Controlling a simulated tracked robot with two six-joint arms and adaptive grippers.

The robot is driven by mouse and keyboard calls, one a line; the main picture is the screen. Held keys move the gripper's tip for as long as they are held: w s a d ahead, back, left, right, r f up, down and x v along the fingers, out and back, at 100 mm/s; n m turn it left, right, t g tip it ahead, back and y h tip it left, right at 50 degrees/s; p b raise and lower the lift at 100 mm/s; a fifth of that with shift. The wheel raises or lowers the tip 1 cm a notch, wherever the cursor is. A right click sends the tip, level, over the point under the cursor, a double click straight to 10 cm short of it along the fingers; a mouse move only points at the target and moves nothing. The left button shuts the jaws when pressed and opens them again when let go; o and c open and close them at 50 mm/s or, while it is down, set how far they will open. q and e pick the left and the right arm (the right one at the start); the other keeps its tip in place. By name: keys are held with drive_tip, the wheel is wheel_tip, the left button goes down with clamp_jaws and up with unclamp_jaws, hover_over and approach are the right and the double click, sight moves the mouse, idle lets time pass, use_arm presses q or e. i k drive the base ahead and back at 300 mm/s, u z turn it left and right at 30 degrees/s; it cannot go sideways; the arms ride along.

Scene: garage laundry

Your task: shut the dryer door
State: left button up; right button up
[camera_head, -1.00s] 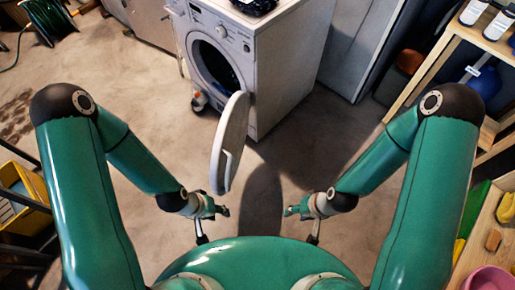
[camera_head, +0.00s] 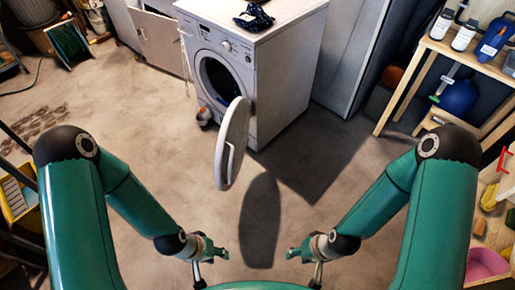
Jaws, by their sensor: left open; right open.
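The white dryer (camera_head: 282,75) stands at the top middle of the head view, turned so its front faces left and toward me. Its round door (camera_head: 232,145) hangs wide open, swung out from the front toward me. The dark drum opening (camera_head: 216,80) shows behind it. My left gripper (camera_head: 220,252) is open and empty, below the door in the picture and apart from it. My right gripper (camera_head: 292,254) is open and empty, to the right of the door's lower edge and apart from it.
A dark patterned cloth (camera_head: 254,17) lies on the dryer top. A small bottle-like object (camera_head: 203,117) stands on the floor by the dryer front. Wooden shelving (camera_head: 400,85) is at right, a yellow crate (camera_head: 18,195) at left. The floor (camera_head: 120,110) between is mostly clear.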

sight(231, 144)
drive_tip(key=u, duration=0.25)
drive_tip(key=i, duration=0.85)
drive_tip(key=z, duration=0.4)
